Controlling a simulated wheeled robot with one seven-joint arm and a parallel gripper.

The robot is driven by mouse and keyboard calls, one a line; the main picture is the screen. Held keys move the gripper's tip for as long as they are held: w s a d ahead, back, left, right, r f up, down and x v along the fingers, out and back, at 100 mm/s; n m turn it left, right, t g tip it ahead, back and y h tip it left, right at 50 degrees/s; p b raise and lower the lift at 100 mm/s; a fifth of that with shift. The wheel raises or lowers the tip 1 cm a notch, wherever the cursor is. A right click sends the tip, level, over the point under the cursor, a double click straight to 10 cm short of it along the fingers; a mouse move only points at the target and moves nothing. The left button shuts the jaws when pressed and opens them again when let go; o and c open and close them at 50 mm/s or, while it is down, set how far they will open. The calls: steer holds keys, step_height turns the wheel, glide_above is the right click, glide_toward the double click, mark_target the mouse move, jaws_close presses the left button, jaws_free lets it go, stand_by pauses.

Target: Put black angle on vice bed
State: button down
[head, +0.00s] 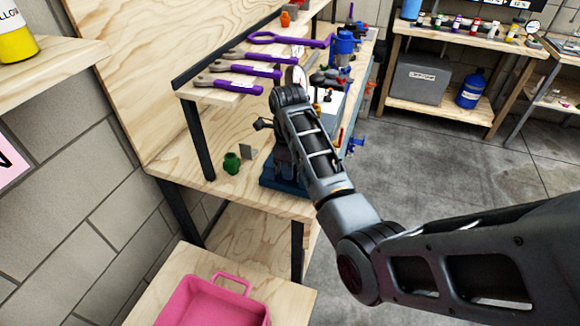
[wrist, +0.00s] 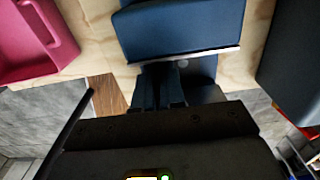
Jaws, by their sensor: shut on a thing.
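The blue vice (head: 283,182) stands on the wooden bench in the head view, largely covered by my arm. In the wrist view a big blue vice block (wrist: 180,25) with a pale metal edge is just ahead of my fingers. My gripper (wrist: 160,80) reaches down at the vice, its dark fingers close together just below that metal edge. It is shut on a dark piece, which I take to be the black angle; its outline merges with the fingers. The vice bed is mostly hidden, and the gripper's tips are hidden in the head view.
A green item (head: 232,163) and a small grey angled plate (head: 248,152) sit left of the vice. Purple-handled tools (head: 238,71) lie on a raised shelf behind. A pink tray (head: 213,302) is on a lower table; it also shows in the wrist view (wrist: 35,40).

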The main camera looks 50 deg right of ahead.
steer(key=shift+f, duration=0.1)
steer(key=c, duration=1.2)
jaws_free()
step_height(320, 180, up, 6)
steer(key=shift+f+b, duration=0.2)
steer(key=shift+b, duration=0.2)
step_height(320, 180, up, 2)
steer(key=shift+w+r+p, duration=0.1)
steer(key=shift+p, duration=0.3)
